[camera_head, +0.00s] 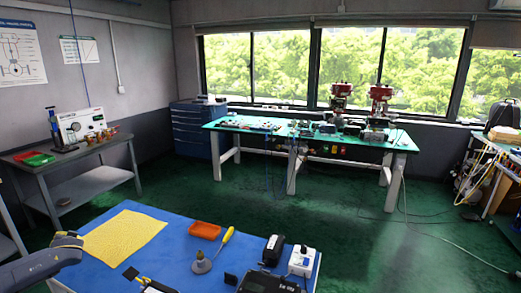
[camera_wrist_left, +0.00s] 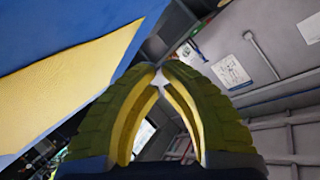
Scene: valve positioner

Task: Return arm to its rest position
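My left arm (camera_head: 40,267) comes in at the lower left corner of the head view, beside the left end of the blue table (camera_head: 180,240). In the left wrist view, my left gripper (camera_wrist_left: 159,75) has its yellow-olive fingers drawn together at the tips, with only a slight gap and nothing held between them. The blue table (camera_wrist_left: 60,25) and the yellow mat (camera_wrist_left: 50,90) lie to the left of the fingers there, apart from them. My right arm and gripper do not show in either view.
On the blue table lie a yellow mat (camera_head: 122,236), an orange tray (camera_head: 205,230), a yellow-handled screwdriver (camera_head: 228,236), a grey conical part (camera_head: 201,263), a black device (camera_head: 273,250) and a white device (camera_head: 302,262). Black-and-yellow pieces (camera_head: 150,285) at the bottom edge are cut off.

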